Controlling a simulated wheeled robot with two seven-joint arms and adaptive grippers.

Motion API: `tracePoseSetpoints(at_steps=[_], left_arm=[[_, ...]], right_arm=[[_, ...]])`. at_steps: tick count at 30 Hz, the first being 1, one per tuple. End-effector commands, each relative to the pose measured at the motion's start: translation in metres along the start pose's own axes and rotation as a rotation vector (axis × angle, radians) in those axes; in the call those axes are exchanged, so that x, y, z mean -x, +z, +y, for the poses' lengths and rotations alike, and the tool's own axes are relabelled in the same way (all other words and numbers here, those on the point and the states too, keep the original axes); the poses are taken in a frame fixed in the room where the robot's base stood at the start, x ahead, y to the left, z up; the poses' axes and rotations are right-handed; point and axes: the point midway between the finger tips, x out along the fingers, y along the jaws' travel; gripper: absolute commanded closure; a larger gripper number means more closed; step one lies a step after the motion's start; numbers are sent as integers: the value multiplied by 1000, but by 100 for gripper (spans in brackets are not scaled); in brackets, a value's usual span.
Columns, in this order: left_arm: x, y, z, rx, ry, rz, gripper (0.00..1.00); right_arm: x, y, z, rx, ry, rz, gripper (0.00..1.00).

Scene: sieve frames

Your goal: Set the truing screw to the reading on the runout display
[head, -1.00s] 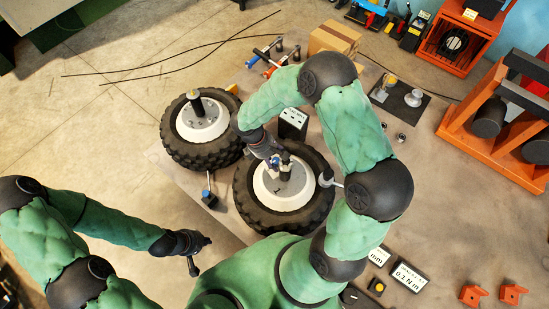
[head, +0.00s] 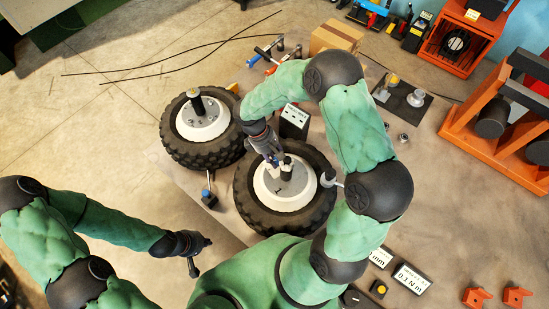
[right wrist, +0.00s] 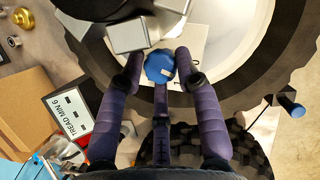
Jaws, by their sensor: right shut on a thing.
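The near black wheel (head: 243,213) lies flat with a pale hub plate (head: 296,195) and a dark centre post (head: 287,172). My right gripper (head: 276,161) reaches over the hub from the upper left. In the right wrist view its purple fingers (right wrist: 161,82) are closed around a blue round knob (right wrist: 160,67) with a pale mark, beside a grey block (right wrist: 127,37). A display ending in "mm" (head: 380,257) is partly hidden by my arm, so its number cannot be read. My left gripper (head: 198,255) hangs apart at the lower left; its opening is unclear.
A second wheel (head: 167,143) lies at the upper left. A blue-topped stand (head: 208,197) and a pale-headed probe (head: 329,179) flank the near wheel. A "TREAD MIN 6" sign (head: 294,121) stands behind it. Another display (head: 411,279) reads 0.1 N m.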

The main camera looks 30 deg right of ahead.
Motion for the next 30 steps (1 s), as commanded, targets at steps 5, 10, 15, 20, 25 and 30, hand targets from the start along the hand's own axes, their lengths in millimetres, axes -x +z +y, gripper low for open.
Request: tracePoseSetpoints(at_steps=[5, 10, 15, 20, 25, 30], left_arm=[[-9, 0, -3, 0, 0, 0, 100], [-14, 0, -5, 0, 0, 0, 100], [-18, -1, -6, 0, 0, 0, 100], [-20, -1, -7, 0, 0, 0, 100], [-22, -1, -8, 0, 0, 0, 100], [-23, -1, -8, 0, 0, 0, 100]], right_arm=[[-4, 2, -1, -155, -71, -12, 99], [-4, 3, -1, -302, -133, -14, 99], [-4, 3, -1, -437, -189, -15, 99], [-4, 4, -1, -541, -232, -16, 99], [-5, 4, -2, -621, -266, -18, 99], [-4, 4, -2, -669, -287, -19, 99]])
